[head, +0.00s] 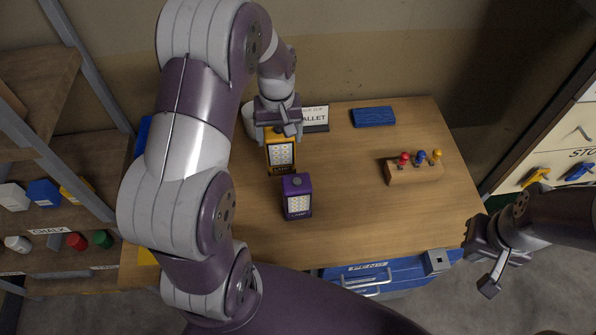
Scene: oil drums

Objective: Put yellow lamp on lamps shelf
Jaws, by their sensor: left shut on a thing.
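The yellow lamp (281,154) has a pale grid-like front and is at the back middle of the wooden table. My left gripper (281,127) is shut on its top from above. I cannot tell whether the lamp touches the table. A purple lamp (297,197) of similar shape stands on the table just in front of it. My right gripper (484,265) is off the table's right front corner, and its jaw opening is unclear. No shelf label for lamps is readable; a shelving unit (38,160) stands at the left.
The table (360,220) also holds a blue flat item (374,117), a wooden block with coloured knobs (414,172) and a sign ending "ALLET" (315,117). Shelves at left carry coloured blocks and a "CHALK" label (48,231). The table's right front is clear.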

